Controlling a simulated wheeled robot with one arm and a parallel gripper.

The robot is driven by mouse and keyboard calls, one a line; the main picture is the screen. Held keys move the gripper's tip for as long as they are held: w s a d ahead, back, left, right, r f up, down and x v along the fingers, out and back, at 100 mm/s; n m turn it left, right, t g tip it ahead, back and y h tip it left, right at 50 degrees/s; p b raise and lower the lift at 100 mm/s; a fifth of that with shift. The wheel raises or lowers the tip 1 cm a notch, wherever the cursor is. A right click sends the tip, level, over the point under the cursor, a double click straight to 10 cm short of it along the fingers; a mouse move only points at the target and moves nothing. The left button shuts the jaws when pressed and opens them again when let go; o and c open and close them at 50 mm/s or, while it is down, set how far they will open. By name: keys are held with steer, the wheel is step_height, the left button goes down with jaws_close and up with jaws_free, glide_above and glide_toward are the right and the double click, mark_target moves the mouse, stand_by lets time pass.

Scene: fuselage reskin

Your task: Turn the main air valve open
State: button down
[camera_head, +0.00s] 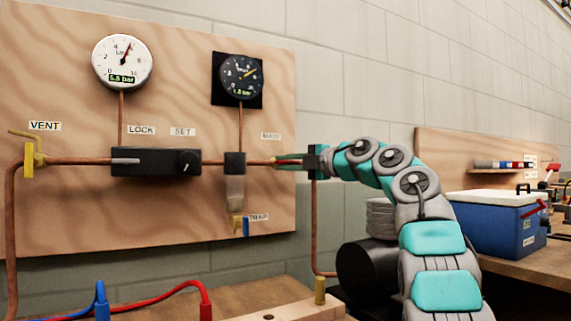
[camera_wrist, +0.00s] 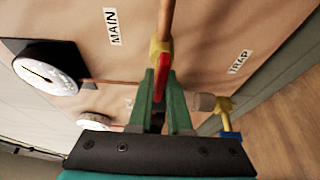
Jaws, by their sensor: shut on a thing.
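The main air valve has a yellow body (camera_wrist: 159,49) on a copper pipe and a red handle (camera_wrist: 162,82), seen in the wrist view beside the MAIN label (camera_wrist: 112,27). My gripper (camera_wrist: 161,76) is shut on the red handle, with a green finger on each side of it. In the picture the handle lies roughly in line with the pipe above it; its true angle I cannot tell. In the head view my gripper (camera_head: 282,159) reaches the board's right part, below the MAIN label (camera_head: 271,136), and hides the valve.
The wooden board (camera_head: 60,100) carries a white gauge (camera_head: 122,62), a dark gauge (camera_head: 238,76), a black lock/set block (camera_head: 156,162) and a yellow vent valve (camera_head: 32,160). The trap's yellow and blue drain valve (camera_wrist: 226,113) sits close to my gripper. A blue cooler (camera_head: 500,222) stands right.

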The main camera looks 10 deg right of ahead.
steer(key=shift+f, duration=0.15)
steer(key=c, duration=0.9)
jaws_free()
steer(key=shift+b+v, duration=1)
steer(key=shift+v, duration=2.85)
steer(key=shift+s, duration=0.1)
